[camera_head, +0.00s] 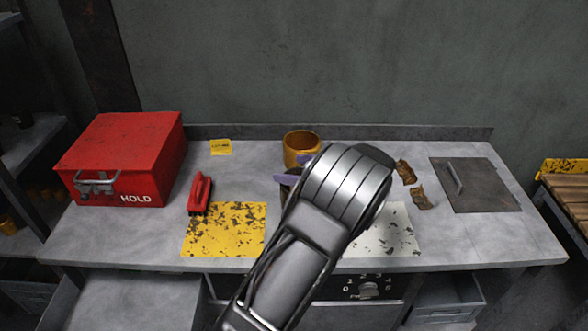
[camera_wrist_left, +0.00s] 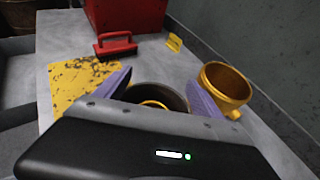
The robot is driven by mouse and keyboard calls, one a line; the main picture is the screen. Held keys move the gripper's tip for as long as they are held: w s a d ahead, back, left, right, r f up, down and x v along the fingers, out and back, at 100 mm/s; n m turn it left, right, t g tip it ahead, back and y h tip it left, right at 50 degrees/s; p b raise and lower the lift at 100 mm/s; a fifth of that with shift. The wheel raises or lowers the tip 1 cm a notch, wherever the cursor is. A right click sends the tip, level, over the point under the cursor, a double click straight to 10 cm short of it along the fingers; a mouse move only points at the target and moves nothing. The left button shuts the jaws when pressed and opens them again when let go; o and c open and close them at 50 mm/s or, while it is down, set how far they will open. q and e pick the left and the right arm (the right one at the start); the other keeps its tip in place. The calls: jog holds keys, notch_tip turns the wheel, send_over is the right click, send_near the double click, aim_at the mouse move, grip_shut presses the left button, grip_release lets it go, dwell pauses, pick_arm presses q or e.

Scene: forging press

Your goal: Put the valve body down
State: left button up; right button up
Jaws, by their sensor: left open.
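My left gripper (camera_head: 294,171) reaches over the middle of the bench, its purple fingers spread open. In the left wrist view, the fingers (camera_wrist_left: 157,92) stand on either side of a dark, round, hollow part with a brass-coloured ring inside, which looks like the valve body (camera_wrist_left: 168,93). Its lower portion is hidden by the gripper housing, and I cannot tell whether the fingers touch it. In the head view it is mostly hidden behind my left arm. My right gripper is not in view.
A yellow mug (camera_head: 300,148) stands just behind the gripper. A red HOLD box (camera_head: 125,155), red-handled brush (camera_head: 199,193) and worn yellow patch (camera_head: 225,230) lie left. A white patch (camera_head: 398,235), brown scraps (camera_head: 406,172) and a handled dark plate (camera_head: 478,185) lie right.

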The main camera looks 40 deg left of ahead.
pick_arm(q)
jog(key=b+v, duration=0.2)
jog(key=v, duration=1)
jog(key=shift+r, duration=0.45)
